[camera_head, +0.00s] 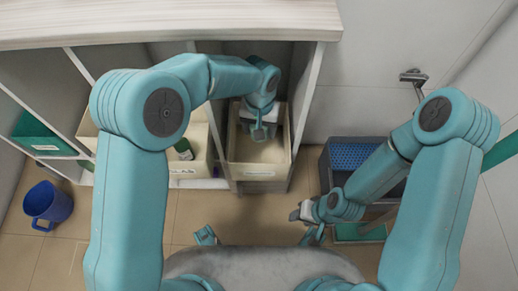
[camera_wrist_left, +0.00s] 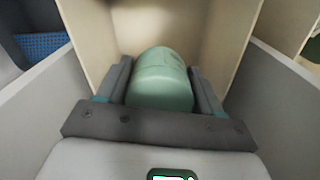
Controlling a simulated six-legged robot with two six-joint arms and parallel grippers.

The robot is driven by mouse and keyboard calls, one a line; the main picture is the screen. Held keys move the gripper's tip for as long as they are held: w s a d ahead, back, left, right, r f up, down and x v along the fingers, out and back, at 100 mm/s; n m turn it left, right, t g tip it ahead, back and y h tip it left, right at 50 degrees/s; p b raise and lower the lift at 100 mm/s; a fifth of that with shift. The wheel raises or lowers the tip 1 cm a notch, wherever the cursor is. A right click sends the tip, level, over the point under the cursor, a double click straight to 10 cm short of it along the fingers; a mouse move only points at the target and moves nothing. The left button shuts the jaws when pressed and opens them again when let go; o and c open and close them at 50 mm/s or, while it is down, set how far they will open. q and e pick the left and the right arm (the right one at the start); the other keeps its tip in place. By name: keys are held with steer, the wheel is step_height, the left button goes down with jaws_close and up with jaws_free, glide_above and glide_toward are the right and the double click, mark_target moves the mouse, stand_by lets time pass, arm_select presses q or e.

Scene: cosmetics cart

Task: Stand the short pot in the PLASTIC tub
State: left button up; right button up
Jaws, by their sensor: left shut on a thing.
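My left gripper (camera_head: 264,130) reaches down into a cream tub (camera_head: 232,160) in the right-hand bay of the shelf unit. The tub has a white label on its front, too small to read. In the left wrist view the left gripper (camera_wrist_left: 163,88) is shut on a pale green rounded pot (camera_wrist_left: 160,78), one finger on each side. The cream tub walls (camera_wrist_left: 215,35) rise beyond the pot; whether its base touches the tub floor is hidden. My right gripper (camera_head: 304,214) hangs low in front of the shelf, away from the tub; its finger gap is unclear.
Another cream tub (camera_head: 200,163) with a dark green item (camera_head: 183,149) stands in the bay to the left. A green bin (camera_head: 40,136) and a blue mug (camera_head: 48,205) are far left. A blue-lined grey crate (camera_head: 350,156) stands right. Grey bay walls closely flank the left gripper.

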mark_target(259, 147)
arm_select(q)
step_height(259, 147, down, 10)
steer(key=b, duration=0.4)
steer(key=shift+f, duration=0.1)
steer(key=shift+f, duration=0.15)
steer(key=o, duration=1)
steer(key=shift+o, duration=0.2)
steer(key=shift+r, duration=0.3)
step_height(259, 147, up, 12)
steer(key=p, duration=0.4)
steer(key=shift+f, duration=0.1)
